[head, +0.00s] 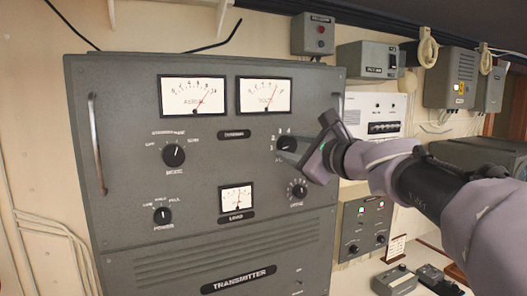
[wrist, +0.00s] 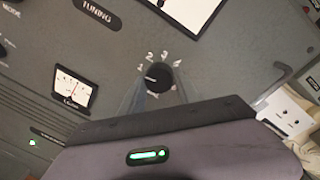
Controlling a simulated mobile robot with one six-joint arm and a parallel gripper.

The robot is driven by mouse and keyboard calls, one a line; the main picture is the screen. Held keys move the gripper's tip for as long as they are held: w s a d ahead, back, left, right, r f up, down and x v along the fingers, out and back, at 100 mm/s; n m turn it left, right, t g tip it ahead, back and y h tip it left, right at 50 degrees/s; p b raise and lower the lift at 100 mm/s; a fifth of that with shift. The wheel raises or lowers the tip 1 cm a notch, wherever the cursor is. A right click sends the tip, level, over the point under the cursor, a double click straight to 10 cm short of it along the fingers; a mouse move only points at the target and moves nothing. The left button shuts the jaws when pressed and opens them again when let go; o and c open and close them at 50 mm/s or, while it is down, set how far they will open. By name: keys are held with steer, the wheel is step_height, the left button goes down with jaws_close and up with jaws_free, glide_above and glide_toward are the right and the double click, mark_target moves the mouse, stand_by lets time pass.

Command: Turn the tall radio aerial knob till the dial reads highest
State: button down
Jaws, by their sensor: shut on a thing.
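The tall grey transmitter cabinet (head: 210,268) faces me. My gripper (head: 288,144) is at its right side, shut on a black knob that has the numbers 1 to 4 around it. In the wrist view the black knob (wrist: 159,77) sits between my fingertips (wrist: 156,88), its pale mark pointing left near the 1. The knob's name label is mostly hidden. The upper left meter (head: 192,96) has a blurred label, perhaps AERIAL; its needle leans right of middle. The upper right meter (head: 264,95) also has its needle right of middle.
A small LOAD meter (head: 236,198), a mode knob (head: 173,155), a power knob (head: 162,215) and a ribbed knob (head: 297,189) are on the same panel. A metal handle (head: 341,105) stands out close to my gripper. Other boxes are on the wall at right.

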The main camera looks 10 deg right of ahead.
stand_by(0.4)
steer(key=c, duration=0.9)
jaws_free()
steer(key=shift+o, duration=0.2)
steer(key=b+v, duration=0.1)
steer(key=v, duration=1.6)
steer(key=shift+s+b, duration=0.25)
steer(key=shift+b, duration=0.1)
